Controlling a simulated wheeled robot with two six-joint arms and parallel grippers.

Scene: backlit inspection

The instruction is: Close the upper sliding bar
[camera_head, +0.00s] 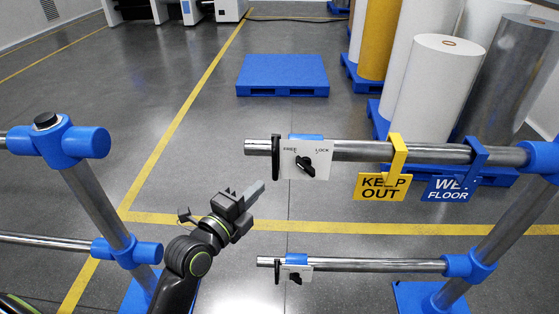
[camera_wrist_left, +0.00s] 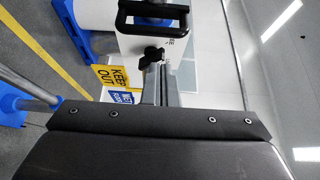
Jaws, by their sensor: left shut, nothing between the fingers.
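The upper sliding bar (camera_head: 350,151) is a steel tube reaching left from the blue fitting on the right post. Near its left end are a black handle (camera_head: 276,160) and a white plate (camera_head: 318,171) marked FREE and LOCK, with a black knob (camera_head: 304,162). The bar's end stands apart from the left post's blue fitting (camera_head: 60,136), with a wide gap between. My left gripper (camera_head: 256,189) is shut and empty, below and left of the handle, not touching it. In the left wrist view the shut fingers (camera_wrist_left: 161,85) appear below the knob (camera_wrist_left: 152,56) and handle (camera_wrist_left: 152,16).
A KEEP OUT sign (camera_head: 381,187) and a blue WET FLOOR sign (camera_head: 447,189) hang from the upper bar. A lower bar (camera_head: 370,265) with its own handle and plate runs below. A blue pallet (camera_head: 283,75) and large rolls (camera_head: 433,90) stand behind.

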